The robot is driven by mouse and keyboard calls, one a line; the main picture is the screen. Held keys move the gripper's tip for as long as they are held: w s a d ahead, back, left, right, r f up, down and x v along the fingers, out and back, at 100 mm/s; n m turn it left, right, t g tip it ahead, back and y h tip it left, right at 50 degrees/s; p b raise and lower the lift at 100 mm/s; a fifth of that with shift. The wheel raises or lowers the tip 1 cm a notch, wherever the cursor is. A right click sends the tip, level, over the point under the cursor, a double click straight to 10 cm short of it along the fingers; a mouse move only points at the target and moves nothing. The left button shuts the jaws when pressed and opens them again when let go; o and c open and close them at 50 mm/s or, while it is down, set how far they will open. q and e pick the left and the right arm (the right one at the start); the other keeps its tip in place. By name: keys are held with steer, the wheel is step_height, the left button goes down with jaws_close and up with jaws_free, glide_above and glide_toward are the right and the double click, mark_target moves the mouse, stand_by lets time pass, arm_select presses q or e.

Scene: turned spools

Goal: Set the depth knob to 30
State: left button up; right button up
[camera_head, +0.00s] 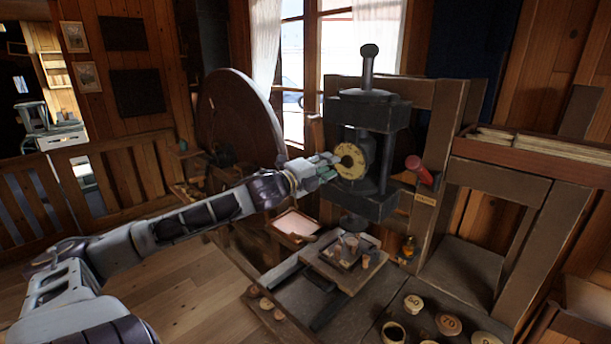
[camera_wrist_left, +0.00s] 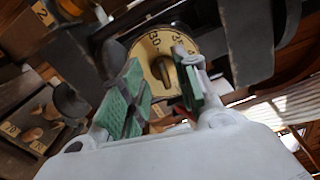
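The depth knob is a round brass dial (camera_head: 352,161) on the front of a dark press (camera_head: 368,112). In the left wrist view, the dial (camera_wrist_left: 143,50) shows the numbers 30 and 35 near its upper rim, with a raised grip bar (camera_wrist_left: 167,76) at its middle. I cannot tell which number is set. My left gripper (camera_head: 327,166) is at the dial. In the left wrist view, its green-padded fingers (camera_wrist_left: 160,68) are apart, one on each side of the bar; the right finger looks close to it, but contact is unclear. My right gripper is out of view.
A red-ended handle (camera_head: 419,170) sticks out right of the press. Below stands a small board (camera_head: 343,276) with turned pieces. Numbered round pieces, including one marked 70 (camera_head: 448,324), stand at the lower right. A large wooden disc (camera_head: 237,115) is behind my left arm.

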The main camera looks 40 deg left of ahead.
arm_select(q)
steer(key=s, duration=0.8)
steer(key=shift+s+a, duration=0.2)
steer(key=shift+a, duration=0.2)
stand_by(0.5)
stand_by(0.7)
